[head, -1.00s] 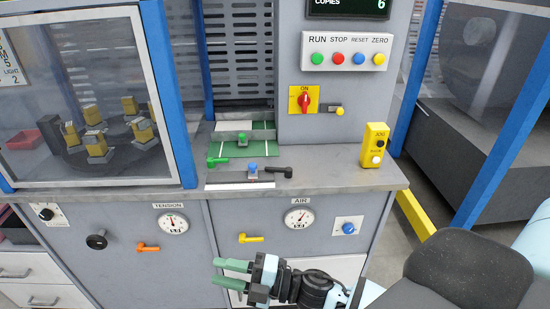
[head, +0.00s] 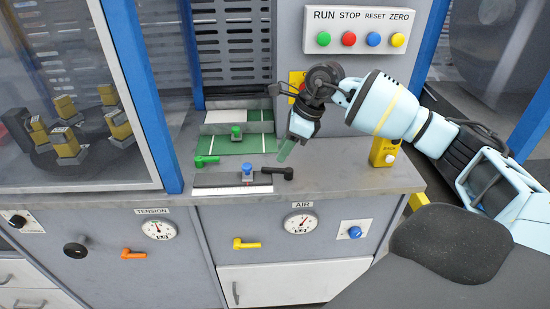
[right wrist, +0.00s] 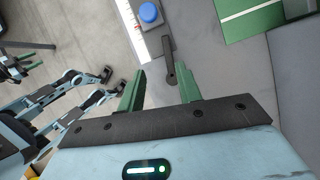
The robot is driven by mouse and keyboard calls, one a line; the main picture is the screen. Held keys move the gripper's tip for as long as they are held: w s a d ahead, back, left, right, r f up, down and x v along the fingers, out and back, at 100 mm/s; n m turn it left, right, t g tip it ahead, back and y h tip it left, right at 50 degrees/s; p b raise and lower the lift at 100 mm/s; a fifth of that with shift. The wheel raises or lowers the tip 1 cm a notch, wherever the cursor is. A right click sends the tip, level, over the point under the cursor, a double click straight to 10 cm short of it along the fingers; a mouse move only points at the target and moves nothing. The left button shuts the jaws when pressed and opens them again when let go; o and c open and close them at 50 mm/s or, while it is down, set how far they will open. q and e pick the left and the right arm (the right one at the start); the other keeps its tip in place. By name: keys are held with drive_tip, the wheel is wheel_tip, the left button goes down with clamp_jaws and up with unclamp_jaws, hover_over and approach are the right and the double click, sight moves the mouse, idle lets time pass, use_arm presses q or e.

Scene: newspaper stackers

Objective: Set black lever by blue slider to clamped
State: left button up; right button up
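The black lever (head: 277,172) lies on the grey counter beside the blue slider knob (head: 247,169), at the right end of a dark bar with a white scale. In the right wrist view the lever (right wrist: 170,65) shows ahead, between the lines of the two fingers, with the blue knob (right wrist: 150,14) above left of it. My right gripper (head: 284,150) is open and empty, its green fingers pointing down just above and behind the lever; they also show apart in the right wrist view (right wrist: 160,80). My left gripper (right wrist: 29,62) is small at the left of that view.
A green lever (head: 206,160) and green knob (head: 236,132) stand by the green plate behind the scale. A grey panel with coloured buttons (head: 360,40) rises behind my right arm. Blue posts frame the left window.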

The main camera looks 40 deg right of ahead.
sight(274, 169)
drive_tip(key=shift+w+d+r+h, duration=0.1)
drive_tip(key=shift+d+r+h, duration=0.25)
drive_tip(key=shift+d, duration=0.4)
drive_tip(key=shift+a+f, duration=0.25)
drive_tip(key=shift+f, duration=0.15)
drive_tip(key=shift+x, duration=3.45)
drive_tip(key=shift+w+a, duration=0.1)
drive_tip(key=shift+w, duration=0.05)
clamp_jaws()
